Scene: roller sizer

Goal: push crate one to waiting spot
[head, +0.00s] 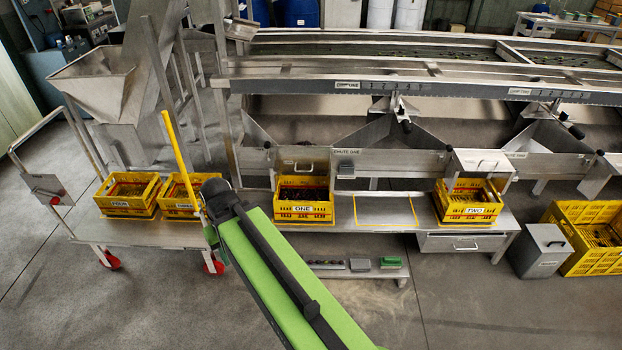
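Crate one (303,210) is a yellow crate with a white label reading ONE. It stands upright on the grey bench under the left chute, with dark contents inside. Just right of it, a yellow outlined rectangle on the bench top (384,211) is empty; it looks like the waiting spot, though it bears no readable name. Crate one is beside the outline, not inside it. My green and black arm rises from the bottom of the picture to a dark joint left of crate one. My gripper cannot be made out in this view.
Crate two (466,208) stands on the bench right of the outline. Crates four (128,204) and three (178,205) sit on a trolley at left. A thin yellow bar (180,155) rises near my arm. A grey bin (541,252) and large yellow crate (590,238) stand at right.

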